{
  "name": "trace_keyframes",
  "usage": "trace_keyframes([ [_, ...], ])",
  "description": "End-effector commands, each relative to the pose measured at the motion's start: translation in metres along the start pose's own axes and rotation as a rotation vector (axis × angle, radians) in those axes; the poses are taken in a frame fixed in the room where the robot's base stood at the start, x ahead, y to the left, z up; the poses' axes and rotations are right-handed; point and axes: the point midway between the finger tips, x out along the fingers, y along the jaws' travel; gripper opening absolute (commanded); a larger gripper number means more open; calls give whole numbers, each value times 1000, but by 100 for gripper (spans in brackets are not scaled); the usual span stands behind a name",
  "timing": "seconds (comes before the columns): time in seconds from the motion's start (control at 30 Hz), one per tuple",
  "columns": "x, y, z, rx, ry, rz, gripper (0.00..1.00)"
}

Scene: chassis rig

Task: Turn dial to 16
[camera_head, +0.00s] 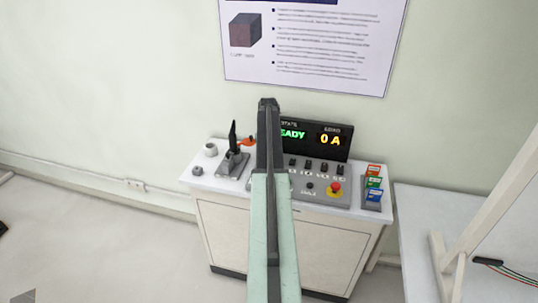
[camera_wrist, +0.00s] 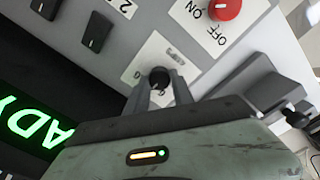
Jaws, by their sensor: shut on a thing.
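A small black dial (camera_wrist: 158,76) sits on a white label plate in the wrist view. The label's numbers are mostly covered, so I cannot read the dial's setting. My gripper (camera_wrist: 160,92) has its two grey fingers on either side of the dial and is shut on it. The display (camera_head: 318,138) shows green letters ending in "EADY" and an orange "0 A".
A red knob (camera_wrist: 225,8) marked ON and OFF is close to the dial, with black switches (camera_wrist: 97,31) on the other side. The cabinet (camera_head: 295,245) also carries a black lever (camera_head: 233,140), a red button (camera_head: 334,188) and a rack of coloured cards (camera_head: 373,186).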

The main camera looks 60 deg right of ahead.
Motion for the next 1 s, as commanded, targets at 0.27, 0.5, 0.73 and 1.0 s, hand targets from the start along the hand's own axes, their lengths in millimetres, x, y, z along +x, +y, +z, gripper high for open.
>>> trace_keyframes([
  [0.27, 0, -1, 0, 150, -5, -1, 0],
  [0.5, 0, -1, 1, 353, -12, -2, 0],
  [0.73, 1, -2, 1, 536, -19, -3, 0],
  [1.0, 1, -2, 1, 686, -24, -3, 0],
])
